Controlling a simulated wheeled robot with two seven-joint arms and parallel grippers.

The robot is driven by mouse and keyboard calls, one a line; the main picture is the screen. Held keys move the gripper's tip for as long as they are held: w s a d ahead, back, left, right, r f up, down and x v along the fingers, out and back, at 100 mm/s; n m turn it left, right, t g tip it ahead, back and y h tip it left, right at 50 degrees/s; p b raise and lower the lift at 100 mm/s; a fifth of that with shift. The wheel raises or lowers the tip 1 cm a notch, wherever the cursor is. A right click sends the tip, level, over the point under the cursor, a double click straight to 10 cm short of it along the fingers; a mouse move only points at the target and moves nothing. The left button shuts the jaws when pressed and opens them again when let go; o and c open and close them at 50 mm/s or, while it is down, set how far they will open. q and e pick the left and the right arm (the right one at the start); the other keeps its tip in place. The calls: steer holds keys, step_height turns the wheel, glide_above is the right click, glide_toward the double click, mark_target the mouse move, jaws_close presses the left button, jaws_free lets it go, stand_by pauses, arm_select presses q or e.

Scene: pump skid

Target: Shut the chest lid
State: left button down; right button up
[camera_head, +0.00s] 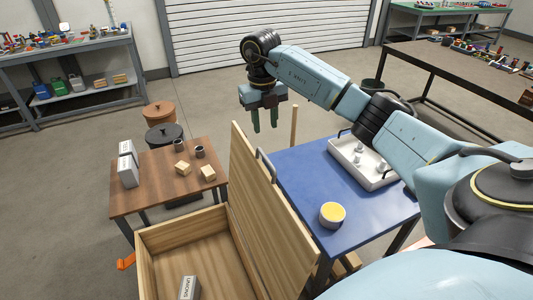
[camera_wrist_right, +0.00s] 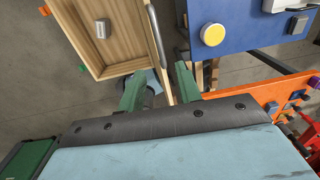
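The wooden chest (camera_head: 185,216) stands at the bottom of the head view, and its rim shows in the right wrist view (camera_wrist_right: 76,45). Its lid (camera_head: 265,215) is open and stands steeply up on the chest's right side. A grey metal handle (camera_head: 266,165) is on the lid; it also shows in the wrist view (camera_wrist_right: 154,32). My right gripper (camera_head: 265,127) is open and empty, fingers pointing down, appearing beyond the lid's top edge in the head view. In the wrist view its green fingers (camera_wrist_right: 160,88) are apart with nothing gripped. My left gripper is not in view.
A grey labelled box (camera_head: 189,288) lies inside the chest. A blue table (camera_head: 300,185) with a yellow-topped round item (camera_head: 332,214) and a white tray (camera_head: 345,158) is right of the lid. A brown table (camera_head: 150,190) with small boxes and cups stands left.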

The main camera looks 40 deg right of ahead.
mark_target(267, 158)
steer(key=f, duration=1.1)
steer(key=shift+s+d+f+p, duration=0.1)
steer(key=shift+d+f+p, duration=0.1)
steer(key=shift+p, duration=0.2)
steer(key=shift+c, duration=0.2)
jaws_close()
